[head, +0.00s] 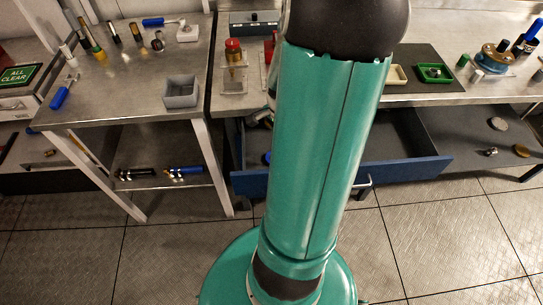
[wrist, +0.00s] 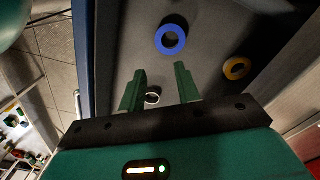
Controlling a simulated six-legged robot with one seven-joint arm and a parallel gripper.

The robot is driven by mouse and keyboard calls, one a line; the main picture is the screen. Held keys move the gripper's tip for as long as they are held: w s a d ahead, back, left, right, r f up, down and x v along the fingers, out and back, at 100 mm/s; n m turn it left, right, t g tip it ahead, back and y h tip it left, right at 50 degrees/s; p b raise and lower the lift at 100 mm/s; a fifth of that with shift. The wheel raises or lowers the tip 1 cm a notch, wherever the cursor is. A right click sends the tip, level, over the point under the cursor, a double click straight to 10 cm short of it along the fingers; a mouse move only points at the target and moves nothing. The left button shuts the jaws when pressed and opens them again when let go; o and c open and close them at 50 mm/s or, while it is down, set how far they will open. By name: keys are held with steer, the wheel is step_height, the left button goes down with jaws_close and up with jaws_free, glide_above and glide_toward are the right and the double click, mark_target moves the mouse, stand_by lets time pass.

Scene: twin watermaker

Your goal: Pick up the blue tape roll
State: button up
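The blue tape roll (wrist: 159,41) lies flat in an open grey drawer (wrist: 210,18), near the top middle of the wrist view. Its hole shows the drawer floor. My gripper (wrist: 160,70) is open and empty, its two green fingers apart and pointing toward the drawer floor. The roll is beyond the fingertips, not between them. In the head view my arm hides much of the drawer, and I cannot make out the roll for sure there.
A yellow roll (wrist: 228,70) lies right of the blue one, and a small silver ring (wrist: 152,104) shows between my fingers. The drawer's blue front (head: 408,173) stands pulled out below the bench. A left bench (head: 130,98) holds tools and a grey bin (head: 181,101).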

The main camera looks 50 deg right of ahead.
step_height(320, 180, down, 4)
steer(key=shift+w+f, duration=0.1)
steer(key=shift+f, duration=0.05)
steer(key=shift+w+a+f, duration=0.1)
steer(key=shift+a+f, duration=0.1)
steer(key=shift+f, duration=1.25)
steer(key=shift+a+f, duration=0.2)
steer(key=shift+f, duration=1.25)
steer(key=shift+c, duration=0.4)
jaws_close()
